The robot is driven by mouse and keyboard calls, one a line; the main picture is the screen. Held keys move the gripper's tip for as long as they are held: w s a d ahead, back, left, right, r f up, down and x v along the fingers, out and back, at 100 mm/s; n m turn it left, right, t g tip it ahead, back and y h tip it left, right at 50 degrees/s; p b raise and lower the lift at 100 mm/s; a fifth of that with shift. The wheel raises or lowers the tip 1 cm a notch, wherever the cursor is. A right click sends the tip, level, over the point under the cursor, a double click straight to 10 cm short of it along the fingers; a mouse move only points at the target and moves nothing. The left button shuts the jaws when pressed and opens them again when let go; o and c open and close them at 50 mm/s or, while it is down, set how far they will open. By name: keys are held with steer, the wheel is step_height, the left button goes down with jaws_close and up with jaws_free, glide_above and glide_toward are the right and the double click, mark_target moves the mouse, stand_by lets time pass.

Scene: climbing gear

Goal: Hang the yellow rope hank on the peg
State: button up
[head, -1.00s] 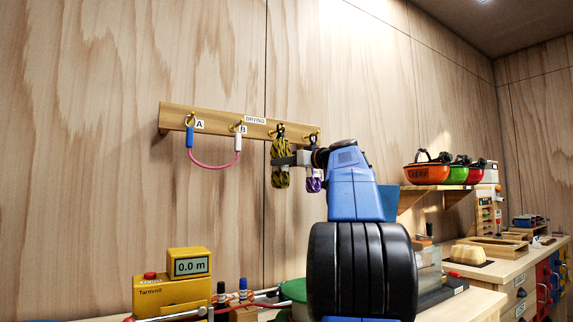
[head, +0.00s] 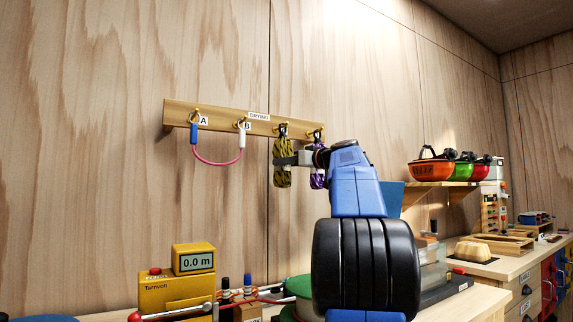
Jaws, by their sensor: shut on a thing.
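The yellow rope hank (head: 283,175), yellow with dark marks and a black loop on top, is upright at the wooden peg rail (head: 226,115). Its loop is at the third peg (head: 282,127) from the left, under the DRYING label; whether the loop bears on the peg is too small to tell. My gripper (head: 284,160) reaches in from the right and is shut on the hank's middle. My blue and black arm hides part of the scene to the right.
A purple rope hank (head: 317,170) hangs on the right-hand peg, close beside my gripper. A pink cord (head: 217,162) spans pegs A and B. A yellow meter (head: 178,285) stands on the bench below. Helmets (head: 430,170) sit on a shelf at right.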

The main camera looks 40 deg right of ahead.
steer(key=o, duration=1.4)
steer(key=shift+c, duration=0.2)
steer(key=s, duration=1.7)
steer(key=shift+s+d, duration=0.15)
steer(key=shift+s, duration=0.1)
